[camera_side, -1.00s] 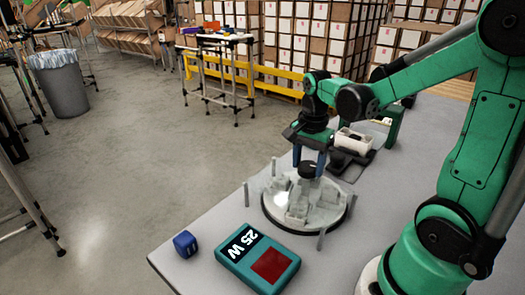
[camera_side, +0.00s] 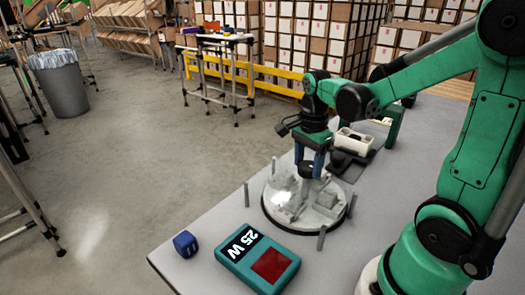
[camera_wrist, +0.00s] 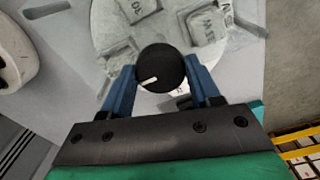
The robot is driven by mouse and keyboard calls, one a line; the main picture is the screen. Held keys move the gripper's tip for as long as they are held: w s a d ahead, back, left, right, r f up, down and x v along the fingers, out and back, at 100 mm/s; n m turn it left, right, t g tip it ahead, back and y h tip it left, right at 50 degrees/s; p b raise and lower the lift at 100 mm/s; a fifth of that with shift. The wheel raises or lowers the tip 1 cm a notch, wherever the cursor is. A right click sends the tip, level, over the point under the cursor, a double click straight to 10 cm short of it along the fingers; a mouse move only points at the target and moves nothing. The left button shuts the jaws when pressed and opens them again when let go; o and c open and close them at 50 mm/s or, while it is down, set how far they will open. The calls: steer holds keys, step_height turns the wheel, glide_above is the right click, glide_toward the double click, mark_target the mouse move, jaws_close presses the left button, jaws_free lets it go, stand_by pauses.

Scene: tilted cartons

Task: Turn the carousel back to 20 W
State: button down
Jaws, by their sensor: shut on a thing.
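The carousel (camera_side: 290,213) is a round pale disc with raised blocks, on the grey table. It also shows in the wrist view (camera_wrist: 105,35), where some blocks carry lettering that I cannot fully read. A black round knob (camera_wrist: 160,67) with a white pointer mark stands on it. My gripper (camera_side: 312,168) is over the disc, its blue fingers shut on the knob from both sides; the wrist view shows them too (camera_wrist: 160,85). A teal box (camera_side: 257,259) with a red square has a display reading "25 W".
Several thin grey posts (camera_side: 321,238) stand around the disc. A small dark blue cube (camera_side: 185,243) lies near the table's left edge. A white part on a dark base (camera_side: 354,140) sits behind my gripper.

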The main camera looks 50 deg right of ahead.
stand_by(0.4)
steer(key=shift+c, duration=1)
jaws_free()
steer(key=shift+r, duration=2.85)
steer(key=a+n+t, duration=0.7)
steer(key=a+n, duration=0.4)
steer(key=n, duration=0.9)
steer(key=shift+w+a+f+n, duration=0.15)
steer(key=shift+w+f+n, duration=0.1)
steer(key=shift+w+n, duration=0.15)
